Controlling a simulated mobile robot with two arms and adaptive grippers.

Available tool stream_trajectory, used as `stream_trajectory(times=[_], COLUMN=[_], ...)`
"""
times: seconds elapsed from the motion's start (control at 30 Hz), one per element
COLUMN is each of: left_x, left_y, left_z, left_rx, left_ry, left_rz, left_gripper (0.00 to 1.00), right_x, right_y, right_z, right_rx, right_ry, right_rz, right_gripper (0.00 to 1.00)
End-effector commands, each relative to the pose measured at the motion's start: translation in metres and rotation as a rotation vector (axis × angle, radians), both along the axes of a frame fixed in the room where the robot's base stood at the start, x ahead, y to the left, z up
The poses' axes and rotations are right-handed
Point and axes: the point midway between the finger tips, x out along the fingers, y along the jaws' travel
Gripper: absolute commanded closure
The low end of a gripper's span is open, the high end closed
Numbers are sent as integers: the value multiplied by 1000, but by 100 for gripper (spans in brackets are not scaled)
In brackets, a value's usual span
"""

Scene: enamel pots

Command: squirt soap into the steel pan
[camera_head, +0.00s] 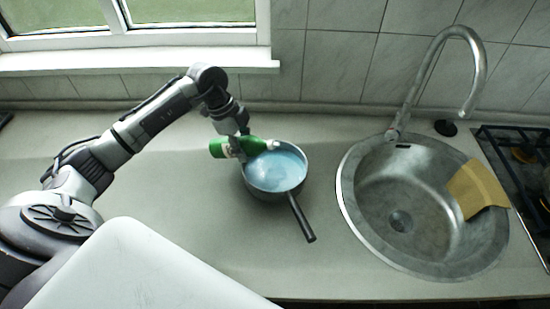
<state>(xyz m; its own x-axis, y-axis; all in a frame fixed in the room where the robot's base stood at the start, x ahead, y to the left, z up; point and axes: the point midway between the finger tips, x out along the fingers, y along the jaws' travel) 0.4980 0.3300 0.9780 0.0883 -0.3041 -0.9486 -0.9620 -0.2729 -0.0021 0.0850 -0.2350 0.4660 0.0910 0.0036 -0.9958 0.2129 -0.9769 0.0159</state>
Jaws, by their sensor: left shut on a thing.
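The steel pan (257,189) stands on the counter left of the sink, its dark handle pointing down and right. Pale blue liquid (276,172) fills its inside. My left gripper (237,144) is shut on a green soap bottle (253,146). The bottle lies tilted almost level over the pan's back left rim, with its white tip (272,145) pointing right, over the pan. I cannot tell whether soap is coming out. My right gripper is not in view.
A round steel sink (361,236) with a tall curved tap (408,92) is at the right. A yellow cloth (476,189) hangs over its right rim. A gas hob (520,158) stands at the far right. The counter (190,200) around the pan is clear. A tiled wall and window sill bound the back.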

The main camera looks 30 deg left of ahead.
Motion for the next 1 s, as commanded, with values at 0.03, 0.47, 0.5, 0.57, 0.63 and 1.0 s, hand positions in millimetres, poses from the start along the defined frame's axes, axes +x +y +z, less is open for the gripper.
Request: stream_trajectory(times=[0.03, 0.47, 0.5, 0.57, 0.63, 1.0], left_x=[0, 0, 0, 0, 0, 0], left_y=[0, 1, 1, 1, 2, 3], left_z=[1, 0, 0, 0, 0, 0], left_rx=[3, 22, 24, 27, 31, 49], left_ry=[-2, 5, 6, 7, 8, 13], left_rz=[0, 0, 0, 0, 0, 0], left_gripper=[99, 99, 99, 99, 99, 99], right_x=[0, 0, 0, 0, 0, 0], right_y=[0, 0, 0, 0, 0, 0], right_z=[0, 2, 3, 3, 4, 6], right_rx=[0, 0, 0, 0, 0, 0], right_ry=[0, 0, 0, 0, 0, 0], right_rz=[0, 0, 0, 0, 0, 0], right_gripper=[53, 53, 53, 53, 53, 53])
